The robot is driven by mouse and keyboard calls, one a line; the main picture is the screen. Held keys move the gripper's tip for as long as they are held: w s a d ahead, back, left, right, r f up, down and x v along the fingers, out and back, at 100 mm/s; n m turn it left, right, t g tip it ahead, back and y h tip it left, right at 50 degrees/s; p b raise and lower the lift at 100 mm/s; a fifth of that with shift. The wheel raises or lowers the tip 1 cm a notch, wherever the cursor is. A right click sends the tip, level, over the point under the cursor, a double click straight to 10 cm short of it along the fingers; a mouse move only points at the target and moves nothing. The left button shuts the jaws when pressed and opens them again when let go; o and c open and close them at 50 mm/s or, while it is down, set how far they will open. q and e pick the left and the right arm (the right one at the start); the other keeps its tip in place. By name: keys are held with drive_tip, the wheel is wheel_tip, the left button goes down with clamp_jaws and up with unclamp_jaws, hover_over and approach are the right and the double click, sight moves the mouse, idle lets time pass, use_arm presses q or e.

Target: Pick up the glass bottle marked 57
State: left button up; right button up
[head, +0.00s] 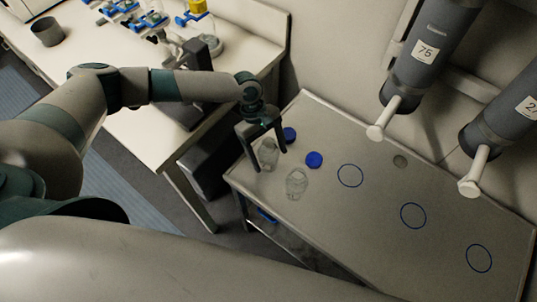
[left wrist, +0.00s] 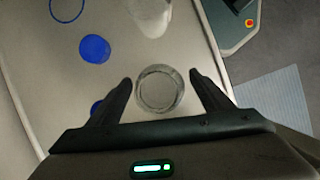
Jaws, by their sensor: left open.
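Two clear glass bottles stand on the grey table (head: 400,240). One bottle (head: 268,155) is between the fingers of my left gripper (head: 270,161). In the left wrist view this bottle (left wrist: 160,91) shows from above as a round opening between the two open fingertips (left wrist: 160,78), with gaps on both sides. The other bottle (head: 297,184) stands just to the right in the head view, and it shows at the top of the left wrist view (left wrist: 151,14). I cannot read the number 57 on either bottle. My right gripper is not in view.
Two blue caps (head: 314,160) (head: 289,135) lie beside the bottles. Several blue rings (head: 350,176) mark the table's right part, which is otherwise mostly clear. Grey cylinders marked 75 (head: 425,53) and another number hang on the wall above. A white bench (head: 140,120) stands at the left.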

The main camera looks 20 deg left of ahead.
sight(271, 145)
use_arm(q)
drive_tip(key=c, duration=1.3)
drive_tip(key=shift+r, duration=0.1)
wheel_tip(271, 145, up, 9)
drive_tip(key=shift+f+b, duration=0.2)
drive_tip(key=shift+b, duration=0.95)
drive_tip(key=shift+r, duration=0.65)
